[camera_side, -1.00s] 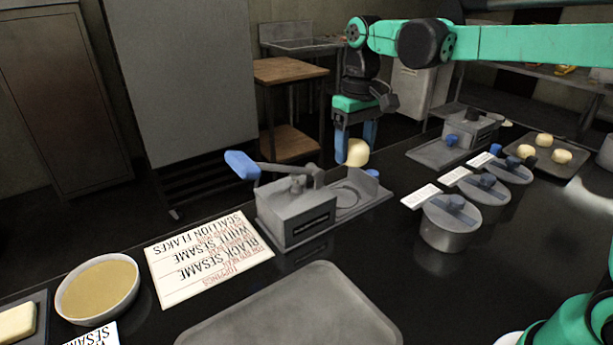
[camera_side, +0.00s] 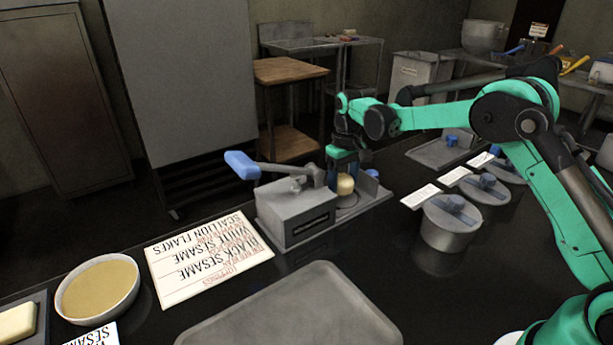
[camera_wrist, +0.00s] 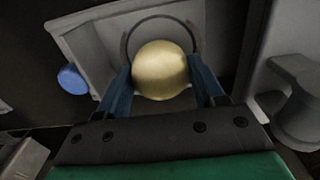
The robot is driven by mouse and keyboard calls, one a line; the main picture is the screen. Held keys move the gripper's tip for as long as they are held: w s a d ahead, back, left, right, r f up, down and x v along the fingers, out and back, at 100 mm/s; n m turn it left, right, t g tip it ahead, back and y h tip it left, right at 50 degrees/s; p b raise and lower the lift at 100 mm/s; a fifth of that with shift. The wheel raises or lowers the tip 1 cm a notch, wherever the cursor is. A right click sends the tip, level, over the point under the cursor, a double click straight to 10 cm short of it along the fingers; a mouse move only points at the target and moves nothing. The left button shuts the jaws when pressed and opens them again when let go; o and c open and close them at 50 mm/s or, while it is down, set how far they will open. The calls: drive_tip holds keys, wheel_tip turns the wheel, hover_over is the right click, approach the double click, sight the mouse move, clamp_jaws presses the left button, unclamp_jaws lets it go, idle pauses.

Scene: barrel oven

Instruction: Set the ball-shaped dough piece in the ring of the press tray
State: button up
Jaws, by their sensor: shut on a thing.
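The ball-shaped dough piece (camera_side: 345,184) is pale yellow and sits between the blue fingers of my gripper (camera_side: 344,180), low over the press tray (camera_side: 376,196). In the wrist view the dough (camera_wrist: 160,69) is held between both fingertips of my gripper (camera_wrist: 160,76). The ring (camera_wrist: 127,42) shows as a dark arc around the far side of the dough; its near side is hidden. I cannot tell whether the dough touches the tray (camera_wrist: 87,38). The grey press body (camera_side: 296,212) with its blue-handled lever (camera_side: 242,165) stands left of the gripper.
A topping card (camera_side: 207,258) and a bowl (camera_side: 97,289) lie left of the press. Lidded pots (camera_side: 450,222) stand to the right. An empty grey tray (camera_side: 295,312) lies in front. A blue knob (camera_wrist: 72,79) shows beside the press tray in the wrist view.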

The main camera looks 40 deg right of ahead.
drive_tip(key=shift+f, duration=0.85)
drive_tip(key=shift+f, duration=0.15)
drive_tip(key=o, duration=1.3)
drive_tip(key=shift+c, duration=0.2)
